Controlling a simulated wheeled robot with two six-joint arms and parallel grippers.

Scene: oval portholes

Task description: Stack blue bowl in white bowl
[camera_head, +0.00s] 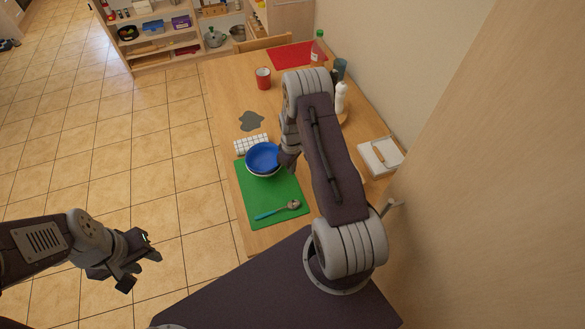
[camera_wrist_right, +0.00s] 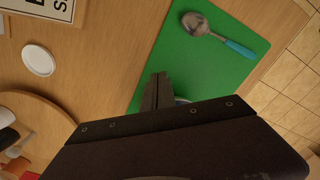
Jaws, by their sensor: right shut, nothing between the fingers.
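The blue bowl (camera_head: 263,157) sits upright in the white bowl (camera_head: 264,176), whose pale rim shows just below it in the head view. Both stand at the far end of the green mat (camera_head: 283,208). My right gripper (camera_head: 286,162) is at the right edge of the blue bowl; its fingertips are partly hidden there. In the right wrist view the fingers (camera_wrist_right: 157,92) are together and empty, and only a sliver of a bowl (camera_wrist_right: 182,100) shows behind them. My left gripper (camera_head: 142,268) is open and empty over the floor, left of the table.
A spoon with a teal handle (camera_head: 277,210) lies on the mat. A white gridded item (camera_head: 251,144) and a grey patch (camera_head: 251,121) lie beyond the bowls. A red cup (camera_head: 263,78), bottles (camera_head: 341,97) and a white box (camera_head: 380,157) stand farther around the wooden table.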

